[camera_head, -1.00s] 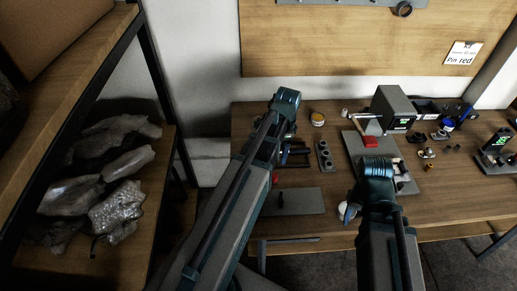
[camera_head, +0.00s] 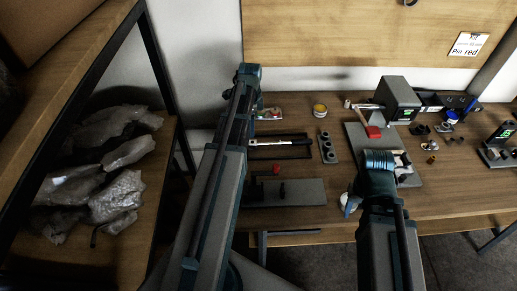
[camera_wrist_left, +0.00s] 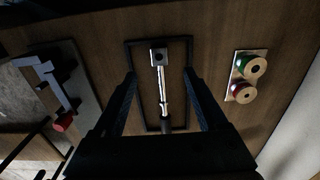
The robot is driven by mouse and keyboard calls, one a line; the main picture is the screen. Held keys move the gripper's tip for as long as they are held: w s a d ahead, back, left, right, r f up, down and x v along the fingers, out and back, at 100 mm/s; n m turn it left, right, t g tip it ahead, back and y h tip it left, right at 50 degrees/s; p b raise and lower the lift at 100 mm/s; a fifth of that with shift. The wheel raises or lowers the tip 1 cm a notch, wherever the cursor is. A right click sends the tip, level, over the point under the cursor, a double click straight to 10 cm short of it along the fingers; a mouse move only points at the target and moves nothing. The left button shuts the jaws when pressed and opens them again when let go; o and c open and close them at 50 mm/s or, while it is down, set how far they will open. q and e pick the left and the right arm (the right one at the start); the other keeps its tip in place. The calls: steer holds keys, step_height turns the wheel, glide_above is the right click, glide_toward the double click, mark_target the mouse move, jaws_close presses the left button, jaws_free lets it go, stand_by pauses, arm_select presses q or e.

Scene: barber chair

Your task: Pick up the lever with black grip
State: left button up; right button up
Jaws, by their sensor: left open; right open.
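The lever lies in a thin black rectangular frame (camera_head: 310,152) on the table. Its pale rod (camera_head: 279,142) shows in the head view. In the left wrist view the silver lever (camera_wrist_left: 160,82) runs lengthwise inside the frame, with a square block at its far end and its black grip (camera_wrist_left: 165,123) at the near end. My left gripper (camera_wrist_left: 163,80) is open above it, one finger on each side in that view, and empty. In the head view my left arm hides its fingers. My right arm's wrist (camera_head: 376,165) is over the table; its fingers cannot be made out.
A grey plate (camera_head: 305,190) with a red-topped part lies nearer me. A tray with red and green round parts (camera_wrist_left: 247,78) lies beside the frame. A grey holder with several holes (camera_head: 327,147) stands right of it. A shelf with wrapped bags (camera_head: 115,200) is at left.

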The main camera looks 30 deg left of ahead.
arm_select(q)
steer(key=b, duration=0.4)
glide_above(256, 142)
steer(key=a, duration=0.1)
steer(key=f, duration=0.5)
steer(key=shift+s+a, duration=0.2)
steer(key=shift+s, duration=0.05)
steer(key=f+b, duration=0.1)
steer(key=d+f+b, duration=0.1)
steer(key=f+b, duration=0.2)
steer(key=shift+w+d+f, duration=0.15)
steer(key=shift+w+f, duration=0.05)
steer(key=shift+w, duration=0.05)
steer(key=shift+f+b, duration=0.5)
steer(key=shift+b, duration=0.1)
steer(key=shift+r, duration=0.1)
steer(key=shift+c, duration=0.3)
jaws_close()
